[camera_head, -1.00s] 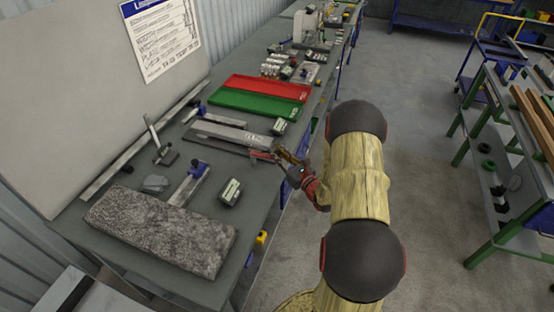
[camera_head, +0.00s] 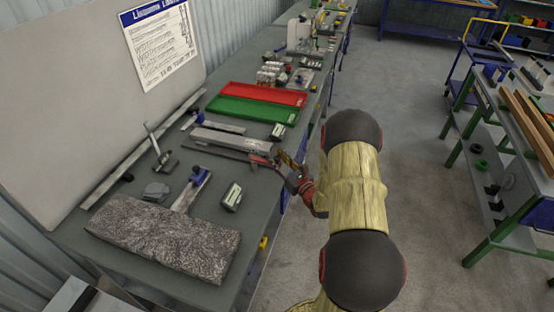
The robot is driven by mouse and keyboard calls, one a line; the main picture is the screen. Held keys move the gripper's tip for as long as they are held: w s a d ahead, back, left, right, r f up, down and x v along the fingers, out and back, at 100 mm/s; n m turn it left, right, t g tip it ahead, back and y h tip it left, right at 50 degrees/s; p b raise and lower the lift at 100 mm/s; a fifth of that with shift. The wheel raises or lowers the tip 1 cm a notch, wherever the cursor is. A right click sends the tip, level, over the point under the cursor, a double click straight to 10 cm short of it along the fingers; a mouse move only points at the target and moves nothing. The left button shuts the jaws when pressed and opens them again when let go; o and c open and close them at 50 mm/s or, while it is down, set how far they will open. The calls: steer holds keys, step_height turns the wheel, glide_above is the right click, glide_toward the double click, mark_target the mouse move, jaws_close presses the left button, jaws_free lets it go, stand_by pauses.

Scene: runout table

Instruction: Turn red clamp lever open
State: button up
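A small red part, which looks like the red clamp lever (camera_head: 261,160), sits near the right edge of the grey runout table (camera_head: 213,178), at the end of a long dark bar (camera_head: 215,147). My gripper (camera_head: 283,161) is at the table's right edge, just to the right of the red part. Its fingers look brownish and point toward the table. They are too small to tell whether they touch the lever or how far apart they are. The lever's angle is also too small to read.
A speckled stone slab (camera_head: 165,238) lies at the front. A small grey-green device (camera_head: 232,196) and a blue-topped stand (camera_head: 194,190) are nearby. Green (camera_head: 250,110) and red (camera_head: 264,93) trays lie behind a grey bar (camera_head: 231,138). The floor aisle is clear on the right.

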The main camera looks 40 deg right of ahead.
steer(key=shift+o, duration=0.4)
steer(key=s+a, duration=0.1)
steer(key=s, duration=1.1)
steer(key=shift+a+f, duration=0.1)
steer(key=shift+f, duration=0.05)
